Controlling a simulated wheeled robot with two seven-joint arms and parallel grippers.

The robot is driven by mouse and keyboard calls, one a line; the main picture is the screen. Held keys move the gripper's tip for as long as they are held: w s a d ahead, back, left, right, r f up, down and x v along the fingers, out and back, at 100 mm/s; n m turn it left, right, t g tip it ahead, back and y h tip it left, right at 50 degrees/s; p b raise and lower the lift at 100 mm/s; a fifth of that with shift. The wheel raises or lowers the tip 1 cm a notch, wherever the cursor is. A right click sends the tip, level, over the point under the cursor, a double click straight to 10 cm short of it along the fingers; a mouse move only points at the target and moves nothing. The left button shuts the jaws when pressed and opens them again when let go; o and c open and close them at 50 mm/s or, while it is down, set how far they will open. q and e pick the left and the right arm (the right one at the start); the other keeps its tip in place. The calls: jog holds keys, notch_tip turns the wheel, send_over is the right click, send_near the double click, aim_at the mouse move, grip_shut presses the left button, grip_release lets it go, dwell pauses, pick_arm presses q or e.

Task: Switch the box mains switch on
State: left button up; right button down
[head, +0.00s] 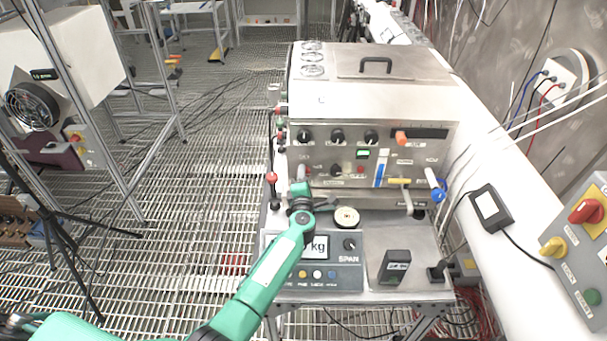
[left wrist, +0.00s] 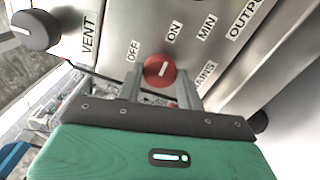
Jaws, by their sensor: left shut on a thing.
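The steel box (head: 345,85) stands on a metal cart, with its front panel of knobs, levers and labels facing me. In the left wrist view the red mains switch knob (left wrist: 158,70) sits on the panel near the labels OFF, ON and MAINS. It has a short white mark on its face; which label the mark points to I cannot tell for certain. My left gripper (head: 302,178) is at the lower left of the panel, its two fingers on either side of the red knob and shut on it. In the head view the gripper mostly hides the knob. My right gripper is not in view.
A red-tipped lever (head: 271,177) stands close left of my gripper. A grey control box (head: 585,235) is at far right.

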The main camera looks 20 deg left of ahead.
pick_arm(q)
jog(key=shift+f, duration=0.15)
dwell(0.4)
jog(key=o, duration=1)
jog(key=b+v, duration=0.1)
jog(key=v, duration=1.1)
jog(key=shift+s+d, duration=0.15)
jog(key=shift+s, duration=0.2)
jog(key=shift+s+d, duration=0.15)
jog(key=shift+s, duration=0.45)
